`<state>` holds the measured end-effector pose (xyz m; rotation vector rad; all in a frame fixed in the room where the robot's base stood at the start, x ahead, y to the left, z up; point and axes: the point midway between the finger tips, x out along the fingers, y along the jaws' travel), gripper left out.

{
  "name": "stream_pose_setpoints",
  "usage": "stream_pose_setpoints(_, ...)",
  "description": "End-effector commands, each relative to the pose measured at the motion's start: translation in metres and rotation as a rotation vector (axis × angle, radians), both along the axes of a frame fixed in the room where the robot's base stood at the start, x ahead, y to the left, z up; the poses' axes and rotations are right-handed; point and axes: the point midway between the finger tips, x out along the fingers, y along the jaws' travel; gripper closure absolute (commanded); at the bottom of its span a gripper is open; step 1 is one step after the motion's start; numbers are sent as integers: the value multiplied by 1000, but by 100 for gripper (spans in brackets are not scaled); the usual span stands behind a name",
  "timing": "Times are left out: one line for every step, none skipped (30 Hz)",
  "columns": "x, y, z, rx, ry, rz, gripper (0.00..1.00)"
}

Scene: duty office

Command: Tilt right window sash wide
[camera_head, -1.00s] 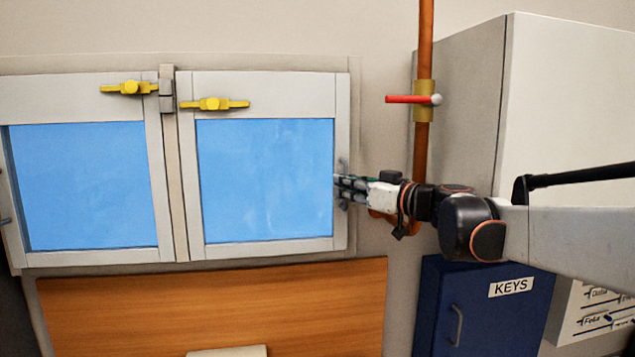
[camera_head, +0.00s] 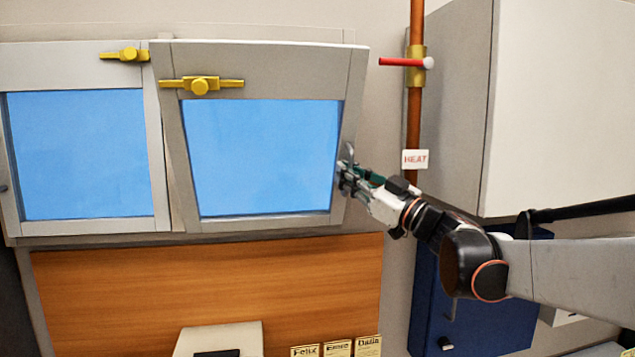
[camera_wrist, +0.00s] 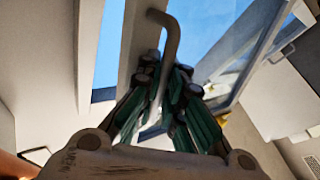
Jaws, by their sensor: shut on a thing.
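The right window sash (camera_head: 255,60) is tilted inward at its top, with its lower edge still at the frame. It has a blue pane and a yellow latch (camera_head: 201,86) lying level on its top rail. My gripper (camera_head: 347,174) is at the sash's right side and shut on the grey sash handle (camera_head: 349,154). In the wrist view the curved handle (camera_wrist: 170,40) passes between the fingers of my gripper (camera_wrist: 165,90). The part of the handle between the fingers is partly hidden.
The left sash (camera_head: 70,62) stands closed beside it, with its own yellow latch (camera_head: 125,55). A copper pipe (camera_head: 414,120) with a red lever (camera_head: 402,62) and a large pale cabinet (camera_head: 560,90) stand to the right. A blue key box (camera_head: 428,300) is below.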

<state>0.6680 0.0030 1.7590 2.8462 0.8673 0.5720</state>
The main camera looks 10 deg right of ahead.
Motion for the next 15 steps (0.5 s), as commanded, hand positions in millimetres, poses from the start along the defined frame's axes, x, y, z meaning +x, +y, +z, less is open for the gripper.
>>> stream_pose_setpoints(-7, 0, 0, -1, 1, -6, 100)
stream_pose_setpoints(-7, 0, 0, -1, 1, -6, 100)
stream_pose_setpoints(-7, 0, 0, -1, 1, -6, 100)
stream_pose_setpoints(-7, 0, 0, -1, 1, -6, 100)
stream_pose_setpoints(-7, 0, 1, 0, 1, -5, 100)
stream_pose_setpoints(-7, 0, 1, 1, 1, -6, 100)
stream_pose_setpoints(-7, 0, 1, 1, 1, -6, 100)
stream_pose_setpoints(-7, 0, 1, 1, 1, -6, 100)
stream_pose_setpoints(-7, 0, 1, 1, 0, -6, 85)
stream_pose_setpoints(-7, 0, 1, 1, 1, -5, 83)
stream_pose_setpoints(-7, 0, 1, 1, 1, -5, 83)
stream_pose_setpoints(-7, 0, 1, 1, 1, -5, 83)
stream_pose_setpoints(-7, 0, 1, 1, 1, -5, 83)
stream_pose_setpoints(-7, 0, 1, 1, 1, -4, 83)
stream_pose_setpoints(-7, 0, 1, 1, 1, -4, 83)
